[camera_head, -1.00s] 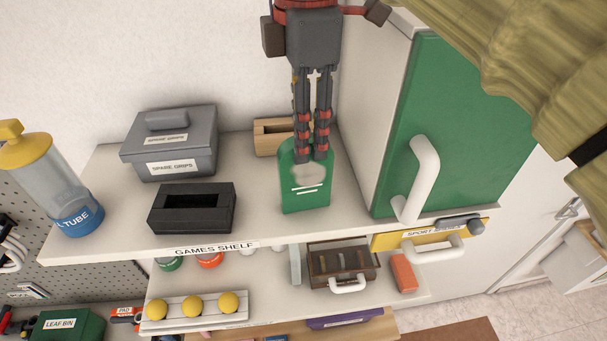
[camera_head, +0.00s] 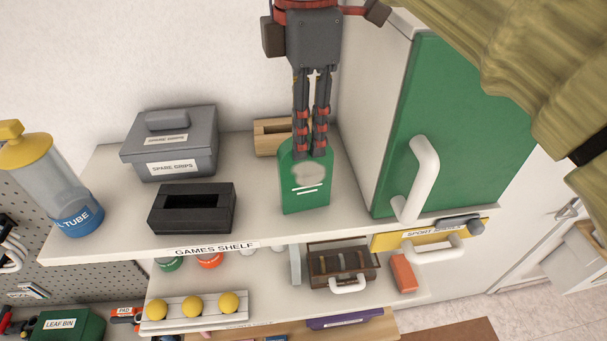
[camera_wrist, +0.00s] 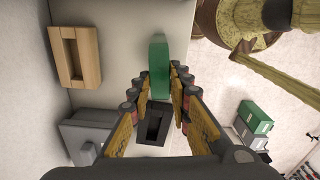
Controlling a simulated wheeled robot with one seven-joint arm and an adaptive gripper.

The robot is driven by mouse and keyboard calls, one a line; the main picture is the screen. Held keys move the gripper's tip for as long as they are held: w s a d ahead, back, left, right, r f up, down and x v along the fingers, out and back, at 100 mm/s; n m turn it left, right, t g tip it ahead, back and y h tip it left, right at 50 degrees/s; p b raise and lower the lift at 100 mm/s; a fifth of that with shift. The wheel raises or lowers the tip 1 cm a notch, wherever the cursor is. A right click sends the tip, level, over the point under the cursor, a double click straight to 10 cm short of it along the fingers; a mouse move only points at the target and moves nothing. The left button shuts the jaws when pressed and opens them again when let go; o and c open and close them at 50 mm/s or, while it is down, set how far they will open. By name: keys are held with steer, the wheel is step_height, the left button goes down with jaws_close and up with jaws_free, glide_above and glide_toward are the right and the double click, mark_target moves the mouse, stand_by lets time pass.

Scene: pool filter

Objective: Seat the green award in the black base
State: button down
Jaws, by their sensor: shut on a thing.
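The green award (camera_head: 306,196), a flat upright plate with a pale round patch and white lines, stands on the right part of the games shelf. My gripper (camera_head: 309,153) reaches down from above and is shut on its upper part. In the wrist view the award (camera_wrist: 158,68) shows edge-on between my fingertips (camera_wrist: 168,82). The black base (camera_head: 191,209), a block with a long slot in its top, sits left of the award, apart from it. The slot looks empty. The base also shows in the wrist view (camera_wrist: 150,140). My fingers hide the award's top.
A wooden slotted block (camera_head: 268,138) stands behind the award. A grey lidded spare grips box (camera_head: 170,150) is behind the black base. A clear tube with a yellow top (camera_head: 40,165) is at the left. A green-doored cabinet (camera_head: 455,120) rises close on the right. Shelf between award and base is clear.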

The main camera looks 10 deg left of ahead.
steer(key=shift+r, duration=0.2)
steer(key=shift+r+p, duration=2.7)
steer(key=shift+r, duration=1.1)
steer(key=shift+w+f, duration=0.1)
